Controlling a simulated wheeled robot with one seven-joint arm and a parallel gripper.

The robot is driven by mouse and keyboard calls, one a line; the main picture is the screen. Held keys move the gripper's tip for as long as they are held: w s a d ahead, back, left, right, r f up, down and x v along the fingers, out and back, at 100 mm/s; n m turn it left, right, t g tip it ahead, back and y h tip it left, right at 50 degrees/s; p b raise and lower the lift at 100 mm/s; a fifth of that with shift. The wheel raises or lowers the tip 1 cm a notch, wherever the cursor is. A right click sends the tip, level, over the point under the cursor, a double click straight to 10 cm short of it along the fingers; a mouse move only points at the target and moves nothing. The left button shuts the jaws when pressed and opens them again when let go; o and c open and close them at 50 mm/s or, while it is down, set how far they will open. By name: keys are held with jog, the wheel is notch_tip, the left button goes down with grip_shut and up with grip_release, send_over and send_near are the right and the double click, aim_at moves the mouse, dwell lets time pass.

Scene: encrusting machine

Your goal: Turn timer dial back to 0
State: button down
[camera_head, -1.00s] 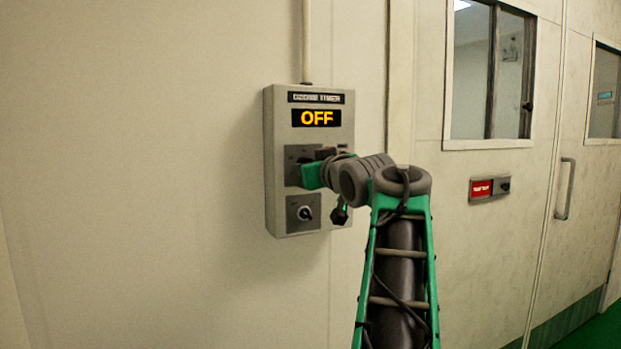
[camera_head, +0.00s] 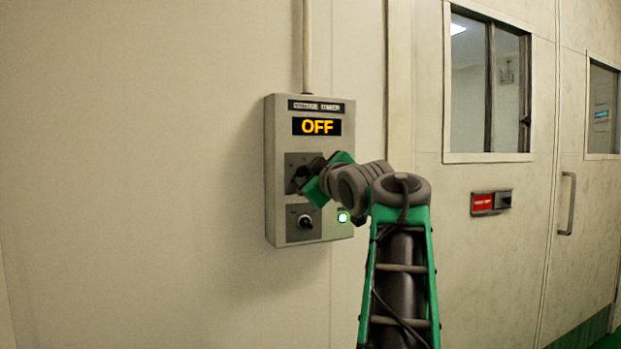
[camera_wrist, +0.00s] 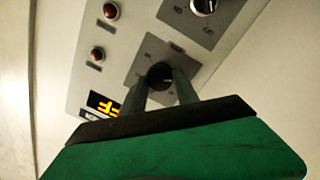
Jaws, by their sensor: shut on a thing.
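A grey control box (camera_head: 270,170) hangs on the wall, its display (camera_head: 317,126) reading orange "OFF". My gripper (camera_head: 303,178) is at the upper dark plate of the box, its green body tilted. In the wrist view, my gripper (camera_wrist: 163,84) has its two fingers around a round dark dial (camera_wrist: 160,72) and is shut on it. The dial's pointer and its setting cannot be read. The "OFF" display (camera_wrist: 103,104) shows partly beside the gripper in the wrist view.
A second knob (camera_head: 305,221) sits on the lower plate; it also shows in the wrist view (camera_wrist: 203,5). Two reddish buttons or lamps (camera_wrist: 110,10) sit on the panel. A bright green-rimmed light (camera_head: 343,217) shows at lower right. A door (camera_head: 568,205) stands to the right.

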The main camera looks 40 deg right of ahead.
jog(key=shift+f, duration=0.1)
jog(key=c, duration=0.9)
grip_release()
jog(key=v, duration=0.7)
jog(key=shift+s+a, duration=0.1)
jog(key=shift+s, duration=0.3)
jog(key=shift+w, duration=0.1)
